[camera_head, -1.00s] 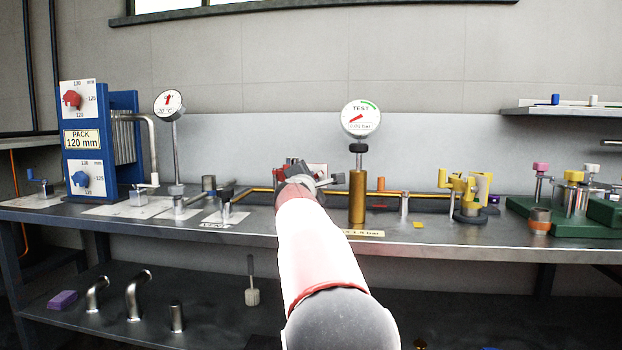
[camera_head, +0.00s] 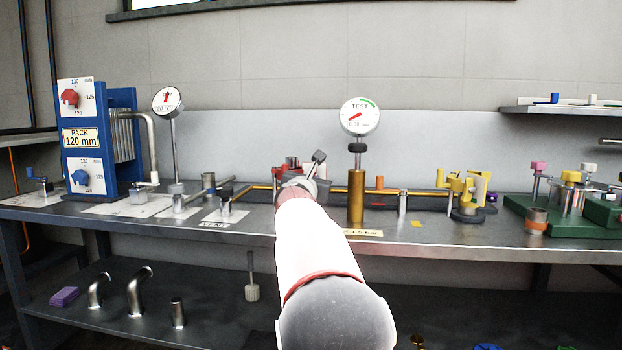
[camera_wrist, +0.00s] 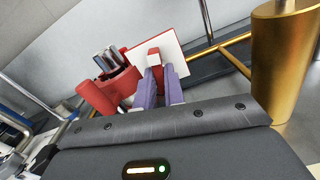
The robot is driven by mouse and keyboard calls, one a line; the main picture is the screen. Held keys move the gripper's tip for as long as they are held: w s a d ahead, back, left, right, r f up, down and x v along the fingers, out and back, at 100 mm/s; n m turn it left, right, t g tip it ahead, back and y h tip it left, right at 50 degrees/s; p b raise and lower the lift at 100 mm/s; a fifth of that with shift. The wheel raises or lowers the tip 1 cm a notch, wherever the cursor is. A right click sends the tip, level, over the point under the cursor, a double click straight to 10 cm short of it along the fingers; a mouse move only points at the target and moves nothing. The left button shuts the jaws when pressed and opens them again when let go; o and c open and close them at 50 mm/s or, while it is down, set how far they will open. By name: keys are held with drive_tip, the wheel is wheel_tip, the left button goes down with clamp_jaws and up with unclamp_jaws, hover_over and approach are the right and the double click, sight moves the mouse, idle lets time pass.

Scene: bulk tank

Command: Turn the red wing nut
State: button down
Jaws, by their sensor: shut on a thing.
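The red wing nut (camera_wrist: 153,56) shows in the wrist view as a small red block in front of a white plate with a red edge. My gripper (camera_wrist: 161,74) is shut on it, with its two purple-grey fingers on either side. Larger red clamp parts (camera_wrist: 97,98) with grey metal pins sit just left of the fingers. In the head view, the red fixture (camera_head: 286,167) stands at mid-bench, and my arm hides most of it. My gripper (camera_head: 302,182) is largely hidden there too; its contact with the nut is not visible.
A brass cylinder (camera_head: 356,198) with a test gauge (camera_head: 360,116) above it stands close right of my gripper. A brass pipe (camera_wrist: 235,40) runs behind. A blue plate pack (camera_head: 84,150) stands left; a yellow fixture (camera_head: 467,192) stands right.

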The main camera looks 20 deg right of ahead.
drive_tip(key=shift+f+n, duration=0.1)
drive_tip(key=shift+n, duration=0.3)
drive_tip(key=c, duration=1.8)
unclamp_jaws()
drive_tip(key=shift+o, duration=0.2)
drive_tip(key=b+v, duration=0.2)
drive_tip(key=v, duration=0.5)
drive_tip(key=shift+s+a, duration=0.2)
drive_tip(key=shift+s, duration=0.15)
